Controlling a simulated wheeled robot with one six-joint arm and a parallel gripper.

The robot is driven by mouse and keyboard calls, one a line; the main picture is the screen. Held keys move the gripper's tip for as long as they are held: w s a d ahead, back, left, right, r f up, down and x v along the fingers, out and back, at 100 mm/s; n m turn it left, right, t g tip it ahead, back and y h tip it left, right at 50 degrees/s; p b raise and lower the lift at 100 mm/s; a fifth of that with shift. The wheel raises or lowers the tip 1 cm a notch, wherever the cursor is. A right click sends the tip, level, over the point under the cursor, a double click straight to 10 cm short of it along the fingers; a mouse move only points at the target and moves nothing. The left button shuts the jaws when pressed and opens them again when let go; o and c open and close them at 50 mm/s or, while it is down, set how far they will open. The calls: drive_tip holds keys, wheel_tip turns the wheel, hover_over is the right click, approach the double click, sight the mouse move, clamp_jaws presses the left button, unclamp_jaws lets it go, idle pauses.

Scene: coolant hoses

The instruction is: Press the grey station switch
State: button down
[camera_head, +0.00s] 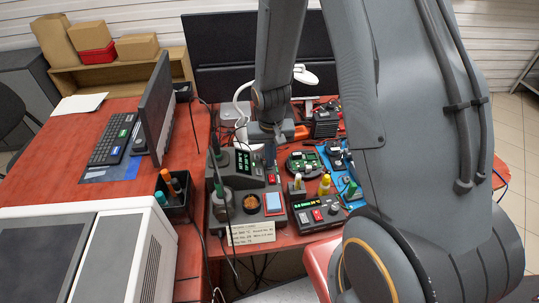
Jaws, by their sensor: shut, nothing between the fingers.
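The grey station (228,174) stands near the middle of the red bench, with a dark display showing green digits. A small red switch (271,178) sits at the right of its front face. My gripper (270,158) points down from my arm, just above and behind the red switch. Its fingers are shut and empty. They look very close to the switch, but I cannot tell whether they touch it. My arm hides part of the bench behind the station.
A second station (318,212) with a green display and red button stands to the right, small bottles behind it. A soldering iron holder (220,198) and a round cup (251,203) stand in front. A paper note (252,234) hangs at the front edge. A monitor (157,108) stands left.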

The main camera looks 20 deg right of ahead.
drive_tip(key=shift+s+r, duration=0.1)
idle(0.3)
drive_tip(key=shift+r+p, duration=0.5)
drive_tip(key=shift+r, duration=0.05)
wheel_tip(320, 180, up, 13)
drive_tip(key=s, duration=0.1)
drive_tip(key=shift+s+a, duration=0.2)
drive_tip(key=shift+s, duration=0.15)
drive_tip(key=shift+f, duration=0.1)
drive_tip(key=s+r+n+b, duration=0.2)
drive_tip(key=s+b, duration=0.1)
drive_tip(key=s, duration=0.7)
drive_tip(key=w+f+m+b, duration=0.2)
drive_tip(key=w+b, duration=0.4)
drive_tip(key=w, duration=0.6)
drive_tip(key=f, duration=0.4)
drive_tip(key=f+p, duration=0.1)
drive_tip(key=f, duration=0.4)
drive_tip(key=w+f, duration=0.1)
drive_tip(key=f, duration=0.4)
drive_tip(key=shift+d+p, duration=0.25)
drive_tip(key=shift+p, duration=0.1)
